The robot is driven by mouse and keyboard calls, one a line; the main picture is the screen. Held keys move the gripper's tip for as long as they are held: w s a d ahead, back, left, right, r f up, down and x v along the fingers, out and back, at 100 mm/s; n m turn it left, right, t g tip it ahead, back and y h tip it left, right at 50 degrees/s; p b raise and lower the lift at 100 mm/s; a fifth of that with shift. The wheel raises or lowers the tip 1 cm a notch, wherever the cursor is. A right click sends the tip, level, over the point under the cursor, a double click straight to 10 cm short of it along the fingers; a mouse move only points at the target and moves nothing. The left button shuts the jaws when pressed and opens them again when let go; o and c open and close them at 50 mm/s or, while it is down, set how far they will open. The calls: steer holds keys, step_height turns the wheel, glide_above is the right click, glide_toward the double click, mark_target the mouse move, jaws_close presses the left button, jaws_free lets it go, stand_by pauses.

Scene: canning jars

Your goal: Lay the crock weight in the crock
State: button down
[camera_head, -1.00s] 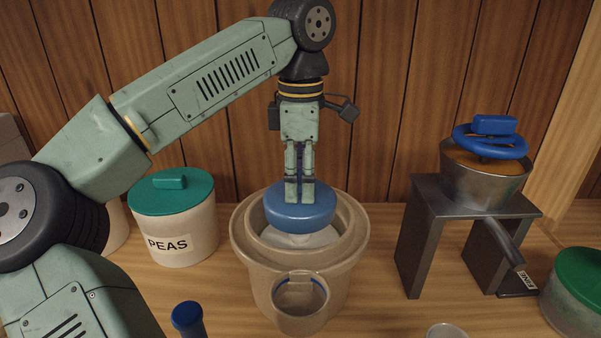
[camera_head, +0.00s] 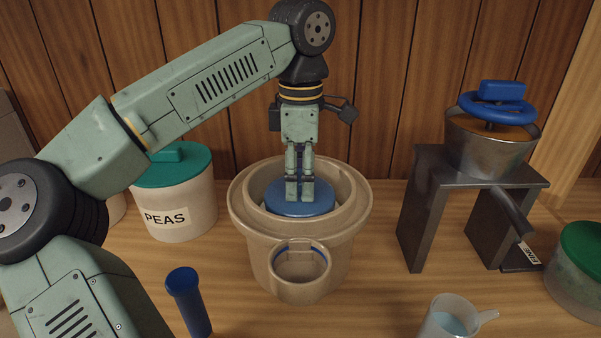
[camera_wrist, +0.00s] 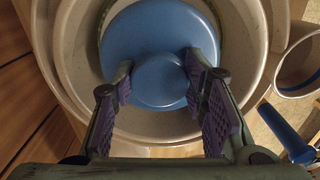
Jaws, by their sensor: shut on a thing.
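The crock weight (camera_head: 322,206) is a blue disc with a round knob on top. It sits inside the mouth of the beige crock (camera_head: 255,239), below the rim. My gripper (camera_head: 299,198) reaches straight down into the crock and is shut on the weight's knob. In the wrist view the blue weight (camera_wrist: 125,50) lies flat within the crock's pale walls (camera_wrist: 75,75), with finger pads (camera_wrist: 165,95) at either side of the knob. The crock's inside beneath the weight is hidden, so I cannot tell whether the weight touches anything below.
A small cup (camera_head: 300,288) with a blue line inside is at the crock's front. A PEAS canister (camera_head: 190,212) stands left, a blue-capped cylinder (camera_head: 188,300) front left. Right are a metal strainer stand (camera_head: 430,220), a measuring jug (camera_head: 447,318) and a green-lidded jar (camera_head: 580,270).

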steer(key=shift+f, duration=0.3)
stand_by(0.7)
steer(key=c, duration=0.9)
jaws_free()
steer(key=shift+f, duration=0.1)
step_height(320, 180, up, 8)
steer(key=shift+f, duration=0.2)
